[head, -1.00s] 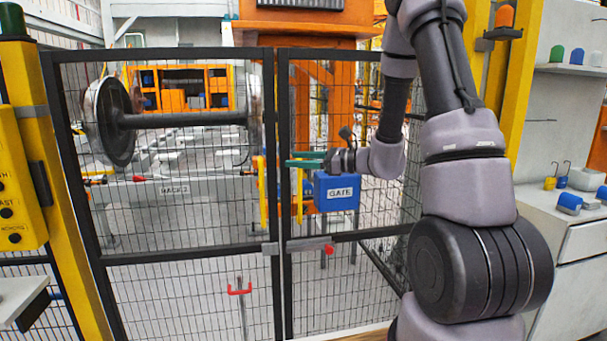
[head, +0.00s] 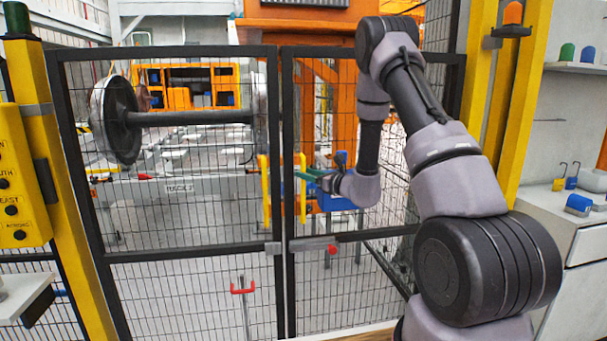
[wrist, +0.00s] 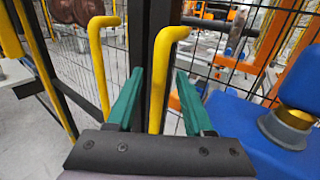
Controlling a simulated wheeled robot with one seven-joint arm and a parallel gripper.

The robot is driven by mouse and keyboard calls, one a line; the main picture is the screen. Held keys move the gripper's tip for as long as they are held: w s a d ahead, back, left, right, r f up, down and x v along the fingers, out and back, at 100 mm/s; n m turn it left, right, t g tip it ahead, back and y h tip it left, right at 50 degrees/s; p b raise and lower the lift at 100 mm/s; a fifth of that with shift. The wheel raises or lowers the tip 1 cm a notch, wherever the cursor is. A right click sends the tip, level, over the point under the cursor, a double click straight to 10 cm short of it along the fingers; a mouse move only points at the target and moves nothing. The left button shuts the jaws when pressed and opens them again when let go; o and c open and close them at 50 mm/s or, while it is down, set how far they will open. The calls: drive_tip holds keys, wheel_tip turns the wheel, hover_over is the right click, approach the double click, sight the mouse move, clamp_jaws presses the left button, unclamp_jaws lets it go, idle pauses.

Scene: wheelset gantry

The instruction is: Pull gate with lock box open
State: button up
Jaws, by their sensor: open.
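The mesh gate has two black-framed leaves, and both look closed; the right leaf (head: 340,240) carries a blue lock box (head: 338,201). The box also fills the right of the wrist view (wrist: 245,130), with a brass and blue knob (wrist: 290,120) on it. One yellow handle (head: 265,190) is on the left leaf, another (head: 302,200) on the right leaf. My gripper (head: 303,174) is at the right handle. In the wrist view my open green fingers (wrist: 156,92) stand on either side of that handle (wrist: 159,75), with gaps visible. My arm hides part of the box.
A red-handled latch bar (head: 332,249) crosses near the leaves' middle. A red drop-bolt handle (head: 242,288) is low on the left leaf. A yellow post with a button panel (head: 18,185) stands left, a cabinet (head: 575,240) right. A wheelset (head: 120,120) is behind the mesh.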

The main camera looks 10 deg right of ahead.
drive_tip(key=shift+x, duration=1)
drive_tip(key=shift+c, duration=0.4)
clamp_jaws()
idle(0.4)
